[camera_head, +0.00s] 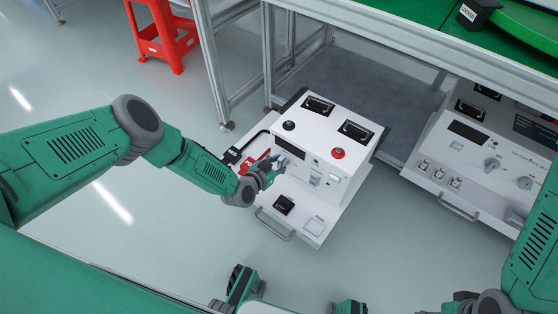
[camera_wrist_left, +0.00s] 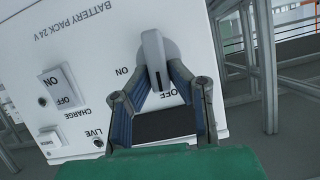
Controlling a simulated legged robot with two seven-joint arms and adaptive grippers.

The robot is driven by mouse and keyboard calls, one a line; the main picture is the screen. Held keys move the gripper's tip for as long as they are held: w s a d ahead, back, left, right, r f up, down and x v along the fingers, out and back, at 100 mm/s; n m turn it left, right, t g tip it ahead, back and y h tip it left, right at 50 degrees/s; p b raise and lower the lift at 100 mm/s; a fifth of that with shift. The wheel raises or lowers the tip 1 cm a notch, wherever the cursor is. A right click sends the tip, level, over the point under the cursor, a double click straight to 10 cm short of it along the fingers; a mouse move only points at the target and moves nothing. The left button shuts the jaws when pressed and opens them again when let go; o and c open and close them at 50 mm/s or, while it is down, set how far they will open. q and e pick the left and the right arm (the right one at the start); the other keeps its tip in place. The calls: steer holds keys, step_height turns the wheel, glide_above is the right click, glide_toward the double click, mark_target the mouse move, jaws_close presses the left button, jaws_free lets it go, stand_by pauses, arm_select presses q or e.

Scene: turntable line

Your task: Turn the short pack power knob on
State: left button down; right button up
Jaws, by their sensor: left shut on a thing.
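A white battery pack (camera_head: 325,165) stands low in front of the bench in the head view, with a black and a red terminal on its top. Its front panel fills much of the left wrist view (camera_wrist_left: 90,35), lettered "BATTERY PACK 24 V". A grey lever-shaped power knob (camera_wrist_left: 153,48) sits on that panel between ON and OFF labels, its handle running nearly along the picture's vertical. My left gripper (camera_head: 268,170) is at this panel, its fingers (camera_wrist_left: 158,88) closed around the knob's handle. My right gripper (camera_head: 465,297) is partly in view at the lower right, away from the pack.
A second white unit (camera_head: 470,165) with knobs stands to the right under the bench. A black connector with a red tag (camera_head: 245,163) lies left of the pack. A red stool (camera_head: 165,35) stands at the back. The panel also bears a charge switch (camera_wrist_left: 62,88).

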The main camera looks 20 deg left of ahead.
arm_select(q)
steer(key=shift+s+d+m+y+p, duration=0.1)
steer(key=shift+d+m+y+p, duration=0.2)
steer(key=shift+m+y+p, duration=0.35)
steer(key=shift+s+d+f+m+t+y+b, duration=0.1)
steer(key=shift+d+f+m+t+y+b, duration=0.4)
steer(key=shift+m, duration=1.4)
steer(key=shift+s+a+f+m+t+y+b, duration=0.2)
steer(key=shift+m+t+y, duration=0.7)
steer(key=shift+m, duration=1.05)
steer(key=shift+s+d+f+m+t+y+b, duration=0.1)
steer(key=shift+d+f+m+t+y+b, duration=0.25)
steer(key=shift+m+t, duration=1.1)
steer(key=shift+f+m+g, duration=0.15)
steer(key=shift+m+g, duration=0.2)
steer(key=shift+m, duration=0.3)
steer(key=c, duration=1.5)
jaws_free()
steer(key=shift+w+r, duration=0.15)
steer(key=shift+r, duration=0.05)
